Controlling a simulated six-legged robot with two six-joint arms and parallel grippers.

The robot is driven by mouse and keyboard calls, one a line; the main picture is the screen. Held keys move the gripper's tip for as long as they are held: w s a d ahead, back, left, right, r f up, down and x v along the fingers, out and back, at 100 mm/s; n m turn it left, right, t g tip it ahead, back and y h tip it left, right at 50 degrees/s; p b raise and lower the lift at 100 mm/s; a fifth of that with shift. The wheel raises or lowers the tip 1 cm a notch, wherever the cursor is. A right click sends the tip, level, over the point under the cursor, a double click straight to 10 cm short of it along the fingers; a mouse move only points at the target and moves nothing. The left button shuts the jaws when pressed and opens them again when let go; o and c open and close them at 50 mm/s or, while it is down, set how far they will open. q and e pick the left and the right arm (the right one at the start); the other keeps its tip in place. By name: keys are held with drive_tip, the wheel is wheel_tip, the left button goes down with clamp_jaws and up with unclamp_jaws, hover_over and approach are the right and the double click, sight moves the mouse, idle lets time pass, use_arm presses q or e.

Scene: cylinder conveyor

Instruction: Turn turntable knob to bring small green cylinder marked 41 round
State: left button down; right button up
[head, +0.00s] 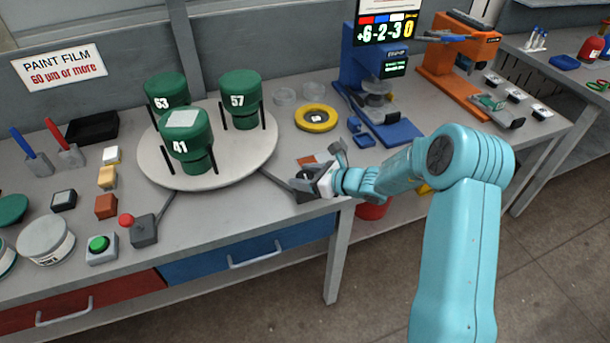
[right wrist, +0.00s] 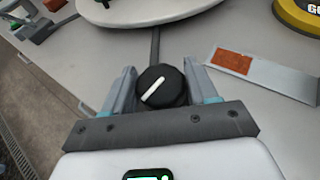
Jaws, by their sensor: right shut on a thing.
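The white round turntable (head: 237,171) carries three green cylinders on the bench. The cylinder marked 41 (head: 186,146) stands at the front of the turntable, with a pale square patch on its top. The cylinder marked 63 (head: 164,90) is behind it on the left, and the one marked 57 (head: 240,95) is behind on the right. My right gripper (head: 310,188) is at the bench's front edge, right of the turntable. In the right wrist view its fingers are shut on the black knob (right wrist: 162,88), whose white pointer line slants. My left gripper is out of view.
A joystick box (head: 144,231) and a green button (head: 98,243) sit in front of the turntable. A blue device (head: 378,125) and an orange device (head: 460,85) stand farther right.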

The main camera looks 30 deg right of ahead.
drive_tip(key=shift+n+g+y, duration=0.4)
drive_tip(key=shift+n+y, duration=0.2)
drive_tip(key=shift+n+y+p, duration=0.3)
drive_tip(key=o, duration=1)
drive_tip(key=b+v, duration=0.2)
drive_tip(key=v, duration=1.4)
drive_tip(key=shift+r, duration=0.2)
